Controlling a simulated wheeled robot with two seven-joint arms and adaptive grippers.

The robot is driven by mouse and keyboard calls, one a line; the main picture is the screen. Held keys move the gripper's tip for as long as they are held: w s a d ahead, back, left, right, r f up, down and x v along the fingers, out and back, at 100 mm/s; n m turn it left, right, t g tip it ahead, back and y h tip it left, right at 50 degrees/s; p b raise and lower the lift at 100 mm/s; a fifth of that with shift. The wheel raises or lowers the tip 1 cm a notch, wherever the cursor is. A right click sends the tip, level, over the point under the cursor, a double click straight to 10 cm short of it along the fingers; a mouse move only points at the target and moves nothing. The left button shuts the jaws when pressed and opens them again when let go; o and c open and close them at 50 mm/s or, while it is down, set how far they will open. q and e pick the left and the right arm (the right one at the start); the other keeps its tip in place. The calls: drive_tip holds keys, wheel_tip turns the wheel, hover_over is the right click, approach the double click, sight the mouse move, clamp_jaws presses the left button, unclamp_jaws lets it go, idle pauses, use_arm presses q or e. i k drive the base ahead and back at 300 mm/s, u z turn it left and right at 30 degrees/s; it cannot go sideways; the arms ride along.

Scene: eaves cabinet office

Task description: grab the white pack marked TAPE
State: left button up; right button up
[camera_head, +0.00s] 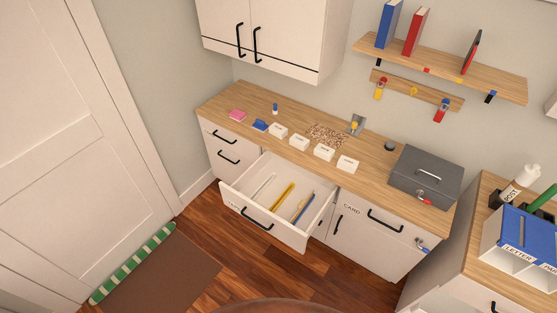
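Several small white packs stand in a slanting row on the wooden counter (375,172), behind the open drawer. They are a leftmost pack (278,130), a second pack (299,142), a third pack (324,152) and a rightmost pack (347,164). Each seems to carry a small dark marking, too small to read, so I cannot tell which one says TAPE. Neither of my grippers is in view.
A wall cabinet (272,40) hangs above.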

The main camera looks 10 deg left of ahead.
sight(326, 153)
drive_tip(key=u, duration=1.25)
drive_tip(key=i, duration=0.5)
drive_tip(key=z, duration=0.35)
